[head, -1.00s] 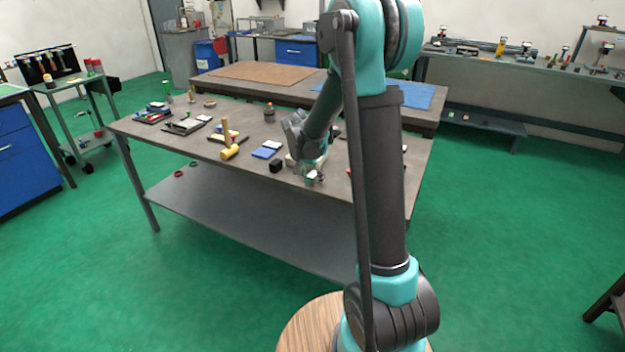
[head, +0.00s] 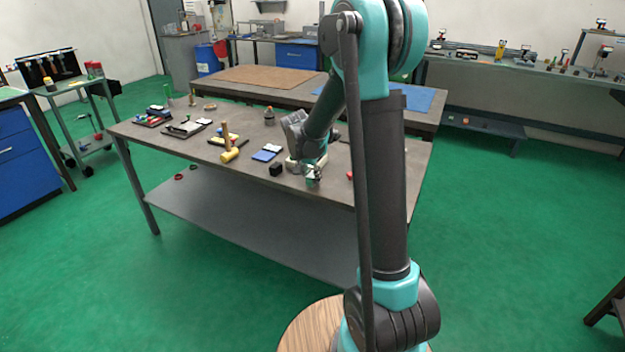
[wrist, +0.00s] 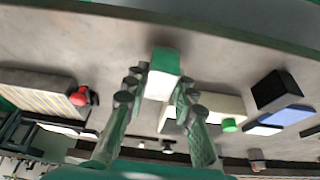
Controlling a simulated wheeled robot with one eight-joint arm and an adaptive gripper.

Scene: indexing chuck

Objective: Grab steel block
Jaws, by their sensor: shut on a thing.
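The steel block (wrist: 161,84) shows in the wrist view as a small pale grey block, with a green face toward the top of the picture. My gripper (wrist: 160,90) has a finger on each side of it and is shut on it. In the head view my gripper (head: 312,176) is low at the front edge of the grey workbench (head: 225,175). There the block is too small and too covered to make out clearly. I cannot tell whether it touches the bench top.
A black cube (head: 276,169) and a blue-and-white item (head: 266,153) lie left of my gripper. A yellow mallet (head: 230,155) is farther left. In the wrist view a pale box with a green knob (wrist: 230,124) is close by, and a striped box (wrist: 38,92) lies left.

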